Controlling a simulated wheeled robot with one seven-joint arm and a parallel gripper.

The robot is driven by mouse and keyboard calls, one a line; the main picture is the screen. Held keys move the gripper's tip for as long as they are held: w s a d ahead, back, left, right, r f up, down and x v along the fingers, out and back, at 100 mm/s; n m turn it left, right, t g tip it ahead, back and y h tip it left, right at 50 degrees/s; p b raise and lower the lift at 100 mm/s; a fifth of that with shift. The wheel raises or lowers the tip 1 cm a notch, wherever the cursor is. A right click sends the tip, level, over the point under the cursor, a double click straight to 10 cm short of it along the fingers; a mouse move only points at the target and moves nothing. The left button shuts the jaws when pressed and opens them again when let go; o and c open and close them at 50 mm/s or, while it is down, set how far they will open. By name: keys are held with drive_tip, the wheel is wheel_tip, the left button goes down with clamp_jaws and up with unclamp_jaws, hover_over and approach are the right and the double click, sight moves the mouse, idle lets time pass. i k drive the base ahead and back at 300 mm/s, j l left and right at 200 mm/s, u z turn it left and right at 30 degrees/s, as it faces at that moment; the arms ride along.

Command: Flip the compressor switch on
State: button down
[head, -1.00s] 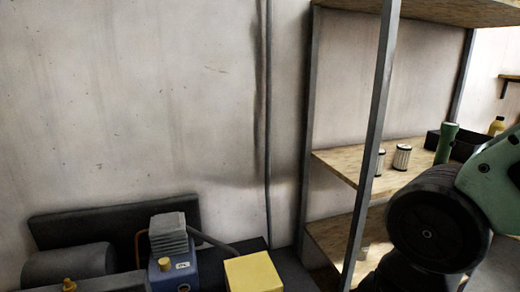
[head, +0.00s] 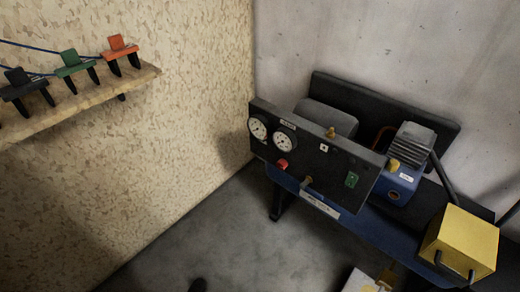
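The compressor stands in the corner against the wall, with a dark front panel (head: 318,165) tilted in the picture. A small green rectangular switch (head: 351,180) sits near the panel's right end; whether it is on or off is too small to tell. Two round white gauges and a red knob (head: 282,164) are at the panel's left. A blue motor block (head: 398,186) with a grey finned head (head: 411,143) is behind to the right. My gripper is not in view.
A yellow box (head: 461,240) is at the compressor's right end. A pale object (head: 362,282) is at the bottom edge. A wooden shelf (head: 85,105) with black, green and orange clamps is on the left wall.

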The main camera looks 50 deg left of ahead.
sight(352, 180)
drive_tip(key=u, duration=1.35)
drive_tip(key=z, duration=0.35)
drive_tip(key=i+j+z, duration=0.2)
drive_tip(key=i+j, duration=0.15)
drive_tip(key=j, duration=0.1)
